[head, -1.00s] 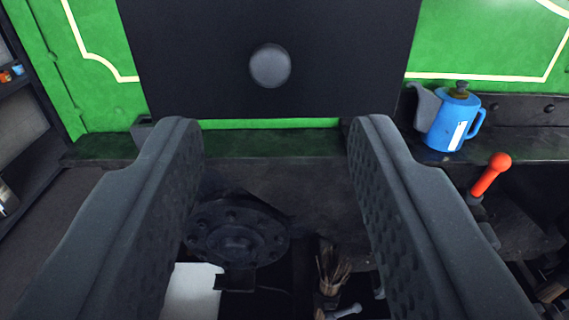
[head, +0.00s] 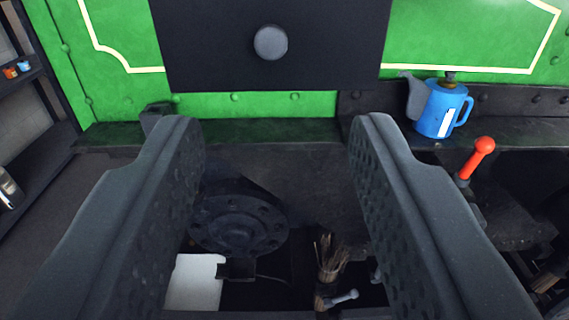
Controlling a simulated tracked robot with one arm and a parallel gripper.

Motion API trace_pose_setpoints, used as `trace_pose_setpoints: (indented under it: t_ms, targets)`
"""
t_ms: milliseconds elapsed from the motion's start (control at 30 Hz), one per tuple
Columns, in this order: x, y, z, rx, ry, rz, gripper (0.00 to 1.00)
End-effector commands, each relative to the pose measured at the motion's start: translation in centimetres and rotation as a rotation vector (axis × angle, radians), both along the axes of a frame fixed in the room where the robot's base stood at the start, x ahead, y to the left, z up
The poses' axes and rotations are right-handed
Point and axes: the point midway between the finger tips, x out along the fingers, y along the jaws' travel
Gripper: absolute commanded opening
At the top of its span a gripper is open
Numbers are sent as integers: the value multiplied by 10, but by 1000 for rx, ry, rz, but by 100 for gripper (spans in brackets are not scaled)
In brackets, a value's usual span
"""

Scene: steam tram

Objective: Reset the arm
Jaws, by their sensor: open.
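My gripper (head: 275,135) is open and empty in the head view, its two dark jaws wide apart. Ahead of it are the green tram side (head: 255,104) and a black panel (head: 215,45) with a round grey knob (head: 271,43). Neither jaw is seen holding anything. A dark round flange with bolts (head: 238,222) shows low between the jaws.
A blue can (head: 440,108) with a grey spout stands on the dark ledge (head: 270,133) at right. Below it is a lever with a red handle (head: 477,158). A white sheet (head: 195,283) and a brush (head: 329,260) lie low between the jaws. Shelves (head: 25,110) stand at left.

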Motion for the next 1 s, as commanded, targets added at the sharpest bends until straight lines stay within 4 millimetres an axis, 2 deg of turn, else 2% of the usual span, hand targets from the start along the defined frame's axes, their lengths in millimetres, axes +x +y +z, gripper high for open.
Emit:
trace_pose_setpoints:
  t_ms: [267, 367, 467, 600, 733, 867, 1000]
  targets:
    - [0, 0, 1, 0, 1, 0, 42]
    - [2, 0, 10, 0, 5, 1, 42]
    - [5, -1, 31, -1, 20, 4, 42]
    - [5, -1, 80, -5, 50, 7, 42]
    - [-5, -1, 127, -5, 90, 8, 42]
    - [-23, -1, 174, -5, 129, 7, 42]
    - [-52, 1, 221, -5, 168, 6, 42]
